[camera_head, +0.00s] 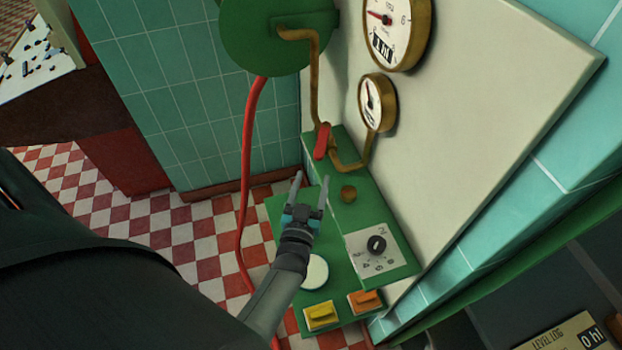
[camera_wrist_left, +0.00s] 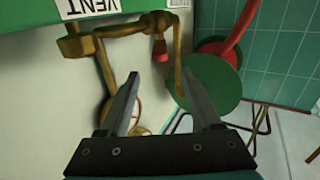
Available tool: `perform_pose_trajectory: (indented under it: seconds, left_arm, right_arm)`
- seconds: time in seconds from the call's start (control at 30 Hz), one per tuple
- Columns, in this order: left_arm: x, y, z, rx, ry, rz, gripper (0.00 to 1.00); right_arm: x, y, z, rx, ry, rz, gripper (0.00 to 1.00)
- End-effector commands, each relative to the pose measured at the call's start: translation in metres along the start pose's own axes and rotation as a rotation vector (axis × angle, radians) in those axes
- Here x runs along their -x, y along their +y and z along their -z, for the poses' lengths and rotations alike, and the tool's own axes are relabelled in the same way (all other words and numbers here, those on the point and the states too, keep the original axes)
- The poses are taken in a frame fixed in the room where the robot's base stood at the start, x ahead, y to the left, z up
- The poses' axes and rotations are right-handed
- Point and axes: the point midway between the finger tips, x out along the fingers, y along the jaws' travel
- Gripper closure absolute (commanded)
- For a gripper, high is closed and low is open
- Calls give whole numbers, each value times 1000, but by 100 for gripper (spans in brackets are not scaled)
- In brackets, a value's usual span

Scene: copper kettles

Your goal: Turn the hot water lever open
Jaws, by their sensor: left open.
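A red lever (camera_head: 322,141) sits on the brass pipe (camera_head: 315,85), above the green control box (camera_head: 365,205). My left gripper (camera_head: 311,178) is below the lever in the head view, with its fingers pointing up towards it. The fingers are open and empty, apart from the lever. In the left wrist view a small red piece (camera_wrist_left: 160,50) on the brass pipework, likely this lever, shows beyond and between the open fingertips (camera_wrist_left: 160,76). My right gripper is not in view.
The green box carries a numbered dial (camera_head: 377,244), a yellow switch (camera_head: 320,315) and an orange switch (camera_head: 364,301). Two brass gauges (camera_head: 377,102) are on the pale wall panel. A red hose (camera_head: 246,180) hangs left of the gripper. An upside-down VENT label (camera_wrist_left: 88,8) shows in the wrist view.

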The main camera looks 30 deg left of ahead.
Motion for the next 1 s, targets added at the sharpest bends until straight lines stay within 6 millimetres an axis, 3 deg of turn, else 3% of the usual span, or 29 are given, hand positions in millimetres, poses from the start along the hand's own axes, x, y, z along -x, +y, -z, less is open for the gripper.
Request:
perform_pose_trajectory:
  seconds: [0.33,0.47,0.63,0.8,0.9,1.0]
  left_arm:
    - [4,0,0,1,1,0,35]
    - [3,-8,-3,19,3,8,50]
    - [-1,-59,-14,189,23,55,69]
    - [-5,-116,-17,519,58,65,88]
    - [-7,-132,-15,733,60,32,99]
    - [-7,-137,-13,953,37,-20,100]
  right_arm:
    - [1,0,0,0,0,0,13]
    - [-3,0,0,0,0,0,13]
    - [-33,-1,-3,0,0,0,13]
    - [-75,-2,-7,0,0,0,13]
    - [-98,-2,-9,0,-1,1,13]
    - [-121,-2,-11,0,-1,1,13]
